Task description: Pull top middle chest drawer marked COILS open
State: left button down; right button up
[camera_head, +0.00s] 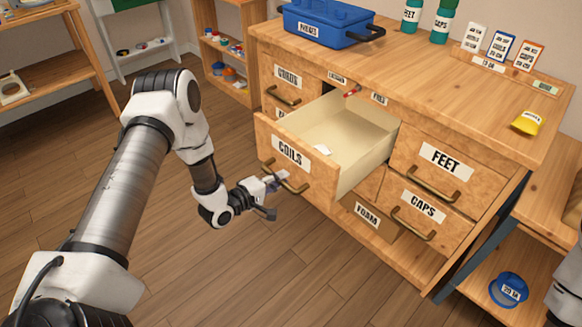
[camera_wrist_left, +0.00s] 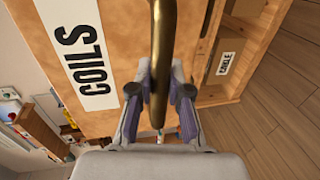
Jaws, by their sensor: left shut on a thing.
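My left gripper (camera_head: 277,188) is at the drawer's brass handle (camera_head: 296,187). In the left wrist view the fingers (camera_wrist_left: 160,105) are shut around the brass handle (camera_wrist_left: 162,50), beside the COILS label (camera_wrist_left: 82,55). A small part of my right arm shows at the right edge of the head view; its gripper is out of view.
FEET (camera_head: 446,160) and CAPS (camera_head: 423,205) drawers are closed. The floor in front is clear. A blue round container (camera_head: 508,289) is on the lower right shelf.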

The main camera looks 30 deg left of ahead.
pick_arm(q)
jog(key=shift+s+a, duration=0.2)
jog(key=shift+s, duration=0.2)
jog(key=c, duration=1.1)
grip_release()
jog(key=v, duration=1.2)
jog(key=shift+d+f, duration=0.1)
jog(key=shift+f, duration=0.05)
